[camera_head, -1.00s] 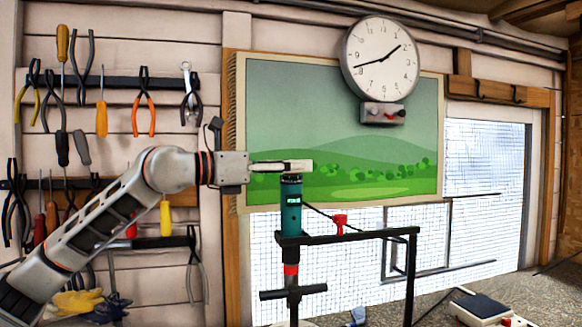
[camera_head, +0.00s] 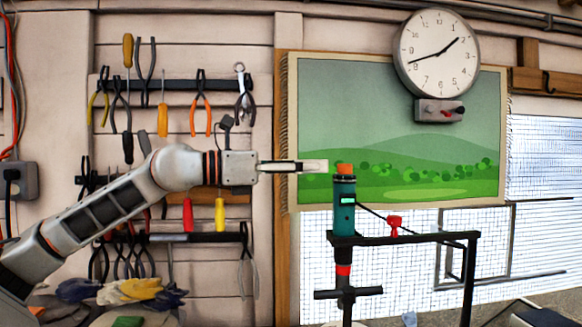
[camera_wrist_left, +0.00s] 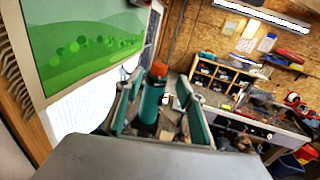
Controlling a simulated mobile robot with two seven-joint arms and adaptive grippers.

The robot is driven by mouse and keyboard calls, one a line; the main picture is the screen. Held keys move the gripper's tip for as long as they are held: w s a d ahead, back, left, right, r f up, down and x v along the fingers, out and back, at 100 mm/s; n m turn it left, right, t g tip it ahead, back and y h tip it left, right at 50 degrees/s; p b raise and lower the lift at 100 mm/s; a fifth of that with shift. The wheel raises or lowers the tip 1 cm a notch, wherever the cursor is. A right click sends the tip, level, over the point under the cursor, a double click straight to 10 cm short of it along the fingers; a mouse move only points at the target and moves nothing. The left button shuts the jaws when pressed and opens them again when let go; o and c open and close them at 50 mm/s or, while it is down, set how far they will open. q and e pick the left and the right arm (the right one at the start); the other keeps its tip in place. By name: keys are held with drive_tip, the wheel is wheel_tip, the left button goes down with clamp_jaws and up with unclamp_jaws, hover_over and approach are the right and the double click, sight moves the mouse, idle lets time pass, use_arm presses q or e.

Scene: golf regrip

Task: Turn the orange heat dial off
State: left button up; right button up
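The orange heat dial (camera_head: 346,169) caps a teal upright cylinder (camera_head: 343,222) with a small lit green display. The cylinder stands on a black frame. My left gripper (camera_head: 318,166) is level with the dial and just left of it, with a small gap between in the head view. In the left wrist view the gripper's two fingers (camera_wrist_left: 157,92) are spread apart and empty. The dial (camera_wrist_left: 158,69) and the cylinder (camera_wrist_left: 150,103) show between them, further out. The dial's setting cannot be read. My right gripper is not in view.
The black frame (camera_head: 400,238) carries a small red clamp (camera_head: 394,225) right of the cylinder. A green landscape picture (camera_head: 420,140) hangs behind, with a clock (camera_head: 437,53) above. Pliers and screwdrivers hang on the left wall. Gloves (camera_head: 130,291) lie below my left arm.

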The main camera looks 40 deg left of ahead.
use_arm(q)
drive_tip(key=shift+v, duration=1.75)
drive_tip(key=shift+d, duration=0.1)
